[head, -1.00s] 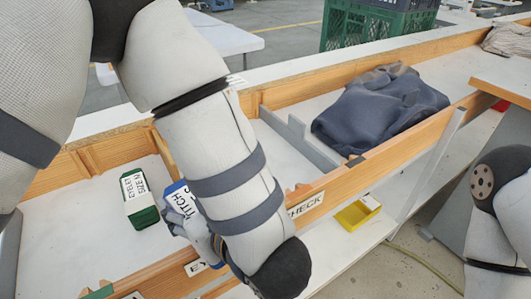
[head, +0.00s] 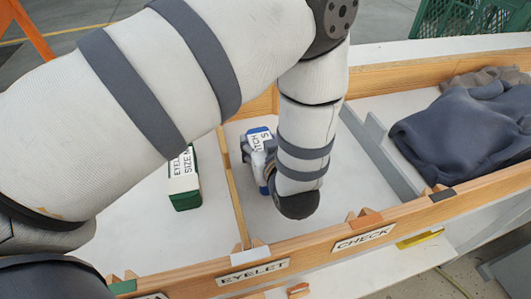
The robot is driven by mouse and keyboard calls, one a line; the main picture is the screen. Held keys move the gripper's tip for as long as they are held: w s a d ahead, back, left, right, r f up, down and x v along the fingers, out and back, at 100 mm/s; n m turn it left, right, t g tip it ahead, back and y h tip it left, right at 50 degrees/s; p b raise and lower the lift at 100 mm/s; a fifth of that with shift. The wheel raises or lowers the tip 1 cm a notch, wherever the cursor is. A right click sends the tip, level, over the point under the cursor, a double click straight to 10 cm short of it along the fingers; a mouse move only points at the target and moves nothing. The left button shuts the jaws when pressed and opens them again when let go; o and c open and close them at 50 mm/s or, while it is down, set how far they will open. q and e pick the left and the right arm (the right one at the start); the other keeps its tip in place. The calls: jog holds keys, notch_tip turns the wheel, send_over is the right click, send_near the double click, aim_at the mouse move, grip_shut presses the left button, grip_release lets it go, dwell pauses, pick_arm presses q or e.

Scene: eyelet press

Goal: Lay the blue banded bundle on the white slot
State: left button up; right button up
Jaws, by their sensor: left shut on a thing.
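The blue banded bundle (head: 260,141), with a white label, is in the bin section right of the thin wooden divider. My left gripper (head: 257,160) is shut on it; the forearm and wrist hide much of the bundle and the fingers. I cannot tell whether the bundle touches the bin floor. A white tab (head: 250,256) sits on the front rail above the EYELET label, near the front end of the divider. My right gripper is out of view.
A grey partition (head: 380,158) bounds the middle section on the right. Dark cloth (head: 465,130) lies beyond it. An orange tab (head: 362,218) sits on the rail by CHECK.

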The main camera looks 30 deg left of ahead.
pick_arm(q)
notch_tip(320, 180, down, 3)
jog(key=shift+f, duration=0.1)
jog(key=shift+r, duration=0.25)
jog(key=shift+f, duration=0.1)
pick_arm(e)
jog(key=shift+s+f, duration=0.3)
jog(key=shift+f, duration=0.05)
pick_arm(q)
jog(key=o, duration=1.4)
jog(key=shift+f, duration=0.1)
jog(key=shift+r, duration=0.3)
jog(key=v, duration=0.6)
jog(key=shift+d+r, duration=0.2)
jog(key=shift+d, duration=0.05)
jog(key=shift+s+d, duration=0.3)
jog(key=shift+s, duration=0.1)
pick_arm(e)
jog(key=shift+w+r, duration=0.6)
